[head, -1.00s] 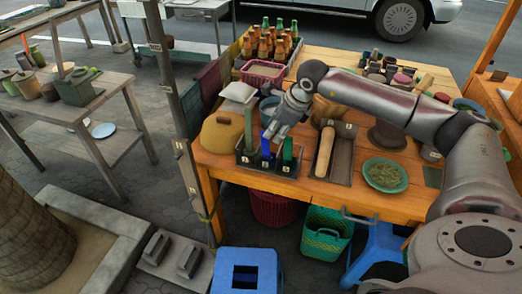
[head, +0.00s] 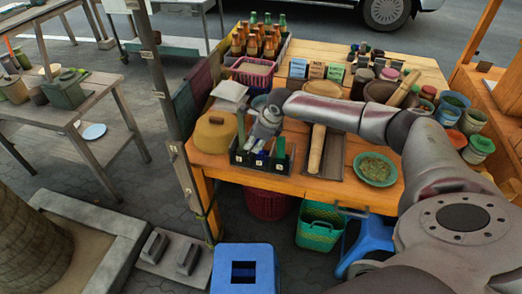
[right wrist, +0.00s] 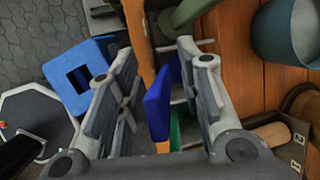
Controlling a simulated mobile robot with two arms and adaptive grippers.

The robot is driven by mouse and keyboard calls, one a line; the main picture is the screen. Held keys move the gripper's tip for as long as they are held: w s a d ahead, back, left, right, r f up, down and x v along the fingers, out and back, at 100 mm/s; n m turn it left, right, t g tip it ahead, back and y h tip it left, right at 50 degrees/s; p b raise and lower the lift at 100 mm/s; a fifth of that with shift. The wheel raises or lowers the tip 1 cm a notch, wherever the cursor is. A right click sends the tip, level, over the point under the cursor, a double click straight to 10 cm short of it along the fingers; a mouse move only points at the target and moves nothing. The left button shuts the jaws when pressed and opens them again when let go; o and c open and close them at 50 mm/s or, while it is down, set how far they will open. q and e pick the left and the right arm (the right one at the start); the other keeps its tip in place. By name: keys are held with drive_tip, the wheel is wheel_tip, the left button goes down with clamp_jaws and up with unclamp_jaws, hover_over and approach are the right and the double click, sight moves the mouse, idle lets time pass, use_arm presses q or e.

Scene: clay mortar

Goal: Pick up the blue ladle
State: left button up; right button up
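The blue ladle's upright handle (right wrist: 157,105) shows in the right wrist view between the fingers of my right gripper (right wrist: 160,70). The fingers are open on either side of it, with a gap visible on each side. In the head view my right gripper (head: 262,138) is low over the dark rack (head: 243,158) at the table's front left, and it mostly hides the blue ladle. A green handle (head: 281,148) stands in the rack to the right of the gripper, and another green handle (head: 240,130) stands to its left. My left gripper is not in view.
A tan domed lid (head: 214,133) sits left of the rack. A wooden rolling pin (head: 317,150) in a tray and a green bowl (head: 374,169) are to the right. A pink basket (head: 252,71) and a crate of bottles are behind. A blue stool (head: 243,258) stands on the floor in front.

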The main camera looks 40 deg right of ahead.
drive_tip(key=shift+w+f, duration=0.2)
drive_tip(key=shift+f, duration=0.35)
clamp_jaws()
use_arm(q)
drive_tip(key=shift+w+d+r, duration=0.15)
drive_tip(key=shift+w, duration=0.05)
use_arm(e)
drive_tip(key=shift+r, duration=0.1)
